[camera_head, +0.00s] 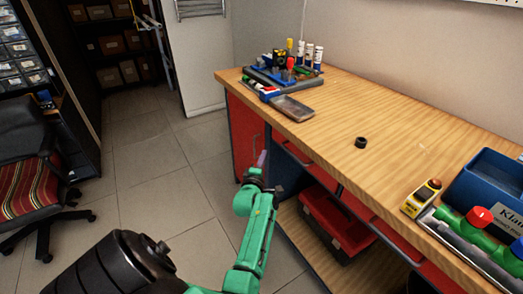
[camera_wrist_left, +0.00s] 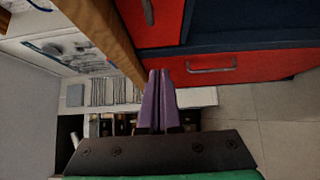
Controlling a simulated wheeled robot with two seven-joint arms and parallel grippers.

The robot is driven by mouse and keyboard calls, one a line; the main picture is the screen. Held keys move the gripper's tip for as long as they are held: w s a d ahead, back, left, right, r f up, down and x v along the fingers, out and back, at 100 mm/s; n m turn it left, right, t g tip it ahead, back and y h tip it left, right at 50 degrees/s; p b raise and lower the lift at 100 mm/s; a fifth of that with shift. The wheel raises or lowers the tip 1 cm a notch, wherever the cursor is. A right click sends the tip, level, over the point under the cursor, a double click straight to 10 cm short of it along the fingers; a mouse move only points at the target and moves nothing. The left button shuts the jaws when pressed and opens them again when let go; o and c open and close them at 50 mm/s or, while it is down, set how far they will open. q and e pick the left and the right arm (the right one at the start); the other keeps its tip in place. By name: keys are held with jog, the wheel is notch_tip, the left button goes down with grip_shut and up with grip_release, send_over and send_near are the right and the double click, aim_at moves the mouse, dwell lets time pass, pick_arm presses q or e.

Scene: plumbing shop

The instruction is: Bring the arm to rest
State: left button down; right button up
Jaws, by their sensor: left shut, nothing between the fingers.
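My left arm is green and reaches up from the bottom of the head view. Its gripper (camera_head: 262,158) is in front of the workbench's red and dark cabinet, below the level of the top and apart from things on it. In the left wrist view the purple fingers (camera_wrist_left: 159,100) are together, with nothing between them. My right gripper is in neither view.
The wooden workbench (camera_head: 330,130) fills the right side. A small black ring (camera_head: 361,142), a yellow tape measure (camera_head: 422,198) and a blue bin (camera_head: 490,185) are on it. A red toolbox (camera_head: 335,222) sits on the lower shelf. An office chair (camera_head: 30,180) stands left; tiled floor between is clear.

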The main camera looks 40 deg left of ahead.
pick_arm(q)
jog(key=s+d+f+m+g+h+p, duration=0.1)
jog(key=s+d+f+m+g+h, duration=0.15)
jog(key=d+f+m, duration=0.4)
jog(key=s+d+f+m+g+h+p, duration=0.1)
jog(key=s+d+f+m+h, duration=0.2)
jog(key=f, duration=0.6)
jog(key=s+d+f+m+g+h+p, duration=0.25)
jog(key=s+d+f+m, duration=0.4)
jog(key=s+f, duration=0.4)
jog(key=s+f+m+g, duration=0.3)
jog(key=s+f, duration=0.1)
jog(key=s, duration=0.5)
jog(key=s+f+m+g, duration=0.3)
jog(key=s+f, duration=0.1)
jog(key=s, duration=0.5)
jog(key=s+d+f+m+g+p, duration=0.1)
jog(key=s+f+m, duration=0.3)
jog(key=s, duration=0.6)
jog(key=shift+g, duration=0.9)
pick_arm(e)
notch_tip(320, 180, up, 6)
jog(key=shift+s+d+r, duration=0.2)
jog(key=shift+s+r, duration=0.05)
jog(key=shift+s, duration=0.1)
pick_arm(q)
jog(key=shift+d+f, duration=0.1)
